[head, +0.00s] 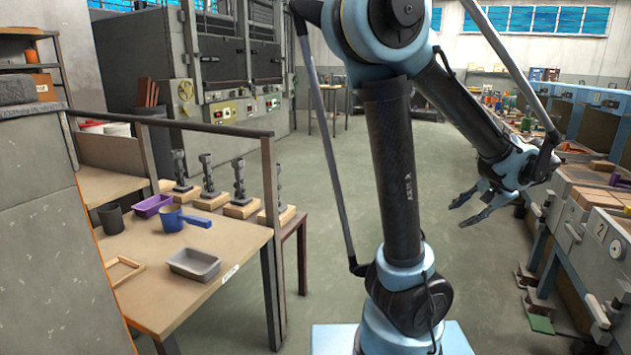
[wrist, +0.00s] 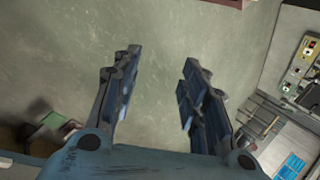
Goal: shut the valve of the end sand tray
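My gripper (head: 458,214) is open and empty, hanging in mid-air left of the grey bench front on the right. In the wrist view my gripper (wrist: 160,60) shows both fingers spread apart with bare floor between them. Brown, flat, sand-coloured beds (head: 598,197) lie in the top of the bench at the right; I cannot tell which is the end sand tray. I cannot make out a valve for certain.
A wooden table (head: 140,285) at the left holds a blue pan (head: 185,219), a grey tray (head: 194,264) and a purple tray (head: 152,206). Pedal-like parts and a green plate (head: 541,324) are low by the right bench. The middle floor is clear.

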